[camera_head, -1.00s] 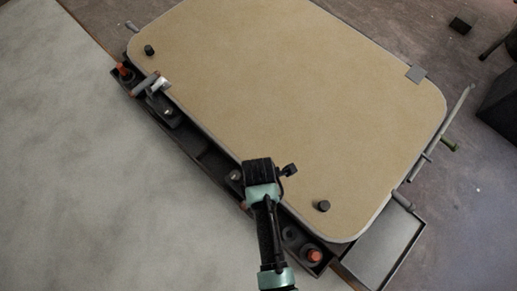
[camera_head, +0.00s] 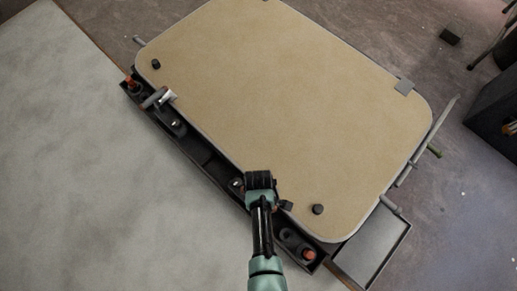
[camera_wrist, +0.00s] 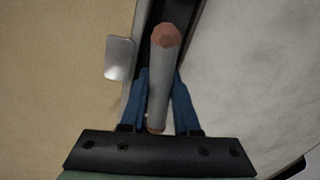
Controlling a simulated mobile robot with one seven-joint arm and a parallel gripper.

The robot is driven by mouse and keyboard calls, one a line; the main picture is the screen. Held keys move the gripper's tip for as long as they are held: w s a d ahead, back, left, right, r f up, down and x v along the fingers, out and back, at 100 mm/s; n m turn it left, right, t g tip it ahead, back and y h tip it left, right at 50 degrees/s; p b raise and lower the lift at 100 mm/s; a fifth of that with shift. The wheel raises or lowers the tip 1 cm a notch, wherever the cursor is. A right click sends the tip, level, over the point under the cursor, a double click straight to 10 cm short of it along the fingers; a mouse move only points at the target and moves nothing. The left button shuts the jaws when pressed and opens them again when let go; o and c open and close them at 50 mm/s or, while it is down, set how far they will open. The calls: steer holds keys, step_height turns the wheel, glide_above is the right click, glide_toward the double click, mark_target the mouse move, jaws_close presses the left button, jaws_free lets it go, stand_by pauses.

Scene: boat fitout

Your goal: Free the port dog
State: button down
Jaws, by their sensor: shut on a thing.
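A tan hatch panel (camera_head: 290,105) with a grey rim lies across the head view. One dog with a grey handle (camera_head: 154,98) and a pale metal tab (camera_head: 167,97) sits at its left edge. My gripper (camera_wrist: 160,78) is at the same long edge, farther right. In the wrist view its blue fingers are shut on a grey round handle (camera_wrist: 161,65) with a copper-coloured end. A pale metal tab (camera_wrist: 119,58) stands left of this handle, over the panel. In the head view my wrist (camera_head: 260,185) hides the fingers and the held handle. I cannot tell which dog is port.
A dark tray (camera_head: 203,155) with several fittings runs along the panel's near edge, including an orange-topped one (camera_head: 308,255). A black knob (camera_head: 317,209) stands on the panel's lower right. A shallow grey tray (camera_head: 372,243) lies beyond. The pale surface (camera_head: 90,190) at left is clear.

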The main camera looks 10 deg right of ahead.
steer(key=m+p, duration=0.1)
steer(key=m, duration=0.2)
steer(key=shift+r+m, duration=0.1)
steer(key=shift+m, duration=0.2)
steer(key=shift+m+p, duration=0.55)
steer(key=shift+m, duration=0.95)
steer(key=c, duration=0.5)
jaws_free()
step_height(320, 180, up, 13)
steer(key=p, duration=0.8)
